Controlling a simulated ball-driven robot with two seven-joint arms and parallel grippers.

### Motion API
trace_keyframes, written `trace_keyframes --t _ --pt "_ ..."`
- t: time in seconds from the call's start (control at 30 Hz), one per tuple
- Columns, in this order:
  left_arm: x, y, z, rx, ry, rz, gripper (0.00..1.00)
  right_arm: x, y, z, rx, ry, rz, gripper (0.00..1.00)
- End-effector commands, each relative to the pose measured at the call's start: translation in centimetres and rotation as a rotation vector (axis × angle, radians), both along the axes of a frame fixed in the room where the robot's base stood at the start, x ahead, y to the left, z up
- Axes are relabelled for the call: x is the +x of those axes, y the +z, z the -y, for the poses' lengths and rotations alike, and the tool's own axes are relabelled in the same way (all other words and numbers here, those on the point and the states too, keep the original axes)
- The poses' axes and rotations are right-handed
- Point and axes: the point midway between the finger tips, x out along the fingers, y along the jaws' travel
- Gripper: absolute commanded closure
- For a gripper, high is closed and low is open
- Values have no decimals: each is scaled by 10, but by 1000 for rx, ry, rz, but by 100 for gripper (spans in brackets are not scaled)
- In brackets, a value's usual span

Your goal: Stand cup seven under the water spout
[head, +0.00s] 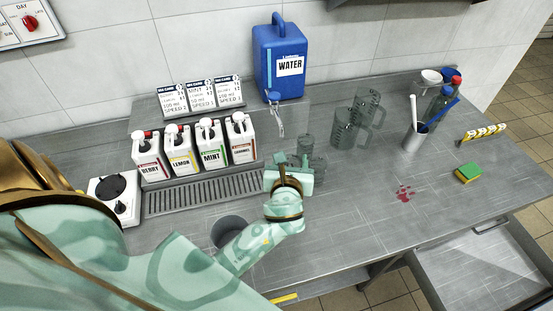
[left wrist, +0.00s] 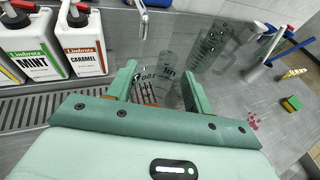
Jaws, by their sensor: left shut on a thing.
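The blue water container (head: 280,60) stands at the back against the wall, and its spout (head: 275,108) hangs over the front edge of the raised shelf. The spout also shows at the top of the left wrist view (left wrist: 143,18). My left gripper (head: 293,160) is right of the drip grate, in front of the spout. In the left wrist view its fingers (left wrist: 158,80) are shut on a clear cup (left wrist: 150,82) with dark markings. Other clear cups (head: 318,168) stand close beside it. I cannot read a seven on any cup. My right gripper is out of view.
Several syrup jugs (head: 181,152) stand behind the drip grate (head: 205,192), left of my gripper. Two clear measuring jugs (head: 345,130) stand to the right. A holder with utensils (head: 415,137), a sponge (head: 468,173) and a red spill (head: 404,193) are further right.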

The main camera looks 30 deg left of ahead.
Motion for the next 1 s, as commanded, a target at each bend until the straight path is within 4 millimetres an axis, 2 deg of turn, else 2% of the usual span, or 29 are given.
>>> trace_keyframes --t 0.3,0.4,0.53,0.77,1.0 --pt "60 -39 -57 3 3 1 71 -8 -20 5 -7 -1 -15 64" --pt "70 -62 -67 0 2 -2 71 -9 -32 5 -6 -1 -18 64" --pt "81 -79 -77 0 1 -1 71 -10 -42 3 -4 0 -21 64" --pt "90 -92 -86 0 1 0 71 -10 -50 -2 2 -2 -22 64" --pt "93 -129 -88 -2 0 -1 71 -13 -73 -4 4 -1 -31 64"
